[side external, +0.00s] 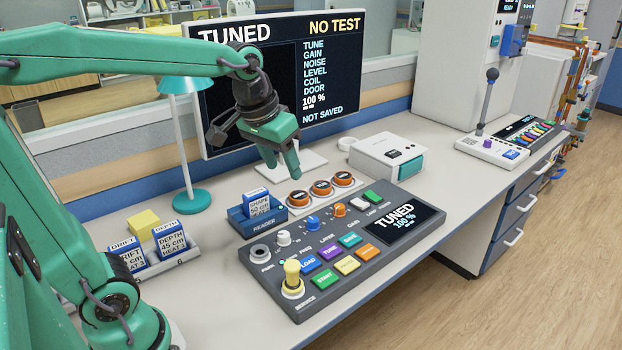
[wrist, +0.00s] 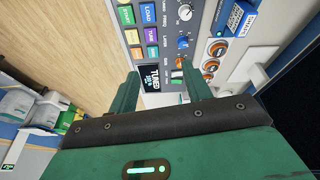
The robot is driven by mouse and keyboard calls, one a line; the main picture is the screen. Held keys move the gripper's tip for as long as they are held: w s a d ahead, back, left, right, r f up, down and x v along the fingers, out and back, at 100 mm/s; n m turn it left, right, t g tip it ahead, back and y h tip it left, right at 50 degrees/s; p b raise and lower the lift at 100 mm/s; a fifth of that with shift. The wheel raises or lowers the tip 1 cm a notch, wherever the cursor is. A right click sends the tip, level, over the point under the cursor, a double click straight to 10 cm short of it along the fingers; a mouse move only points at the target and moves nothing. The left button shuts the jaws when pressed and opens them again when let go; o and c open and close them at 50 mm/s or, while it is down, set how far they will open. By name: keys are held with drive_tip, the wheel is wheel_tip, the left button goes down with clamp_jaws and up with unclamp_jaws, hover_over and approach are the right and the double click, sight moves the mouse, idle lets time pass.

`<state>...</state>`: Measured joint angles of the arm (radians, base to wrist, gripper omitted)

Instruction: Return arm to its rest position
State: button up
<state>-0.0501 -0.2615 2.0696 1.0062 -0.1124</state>
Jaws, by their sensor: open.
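My gripper (side external: 283,166) is green and hangs with its fingers pointing down, above the back of the desk, in front of the big monitor (side external: 330,75). It is clear of the console (side external: 290,306) and above the row of orange-ringed knobs (side external: 321,188). In the wrist view my gripper (wrist: 160,78) has its two fingers apart with nothing between them. The console's small screen, reading TUNED, shows just beyond the fingers. My green arm reaches in from the left. No rest mark or cradle can be made out.
A teal lamp (side external: 187,200) stands left of my gripper. A blue reader (side external: 240,224) holds a card. A rack (side external: 170,268) with cards stands at the left, near my arm. A white box (side external: 388,160) sits to the right.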

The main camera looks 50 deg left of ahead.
drive_tip(key=s+d+f+m+t, duration=0.1)
drive_tip(key=s, duration=0.5)
drive_tip(key=s+f, duration=0.2)
drive_tip(key=s, duration=0.3)
drive_tip(key=shift+s+d+f+m+t, duration=0.25)
drive_tip(key=shift+s+d+m+t, duration=0.1)
drive_tip(key=shift+s+m+t, duration=0.05)
idle(0.6)
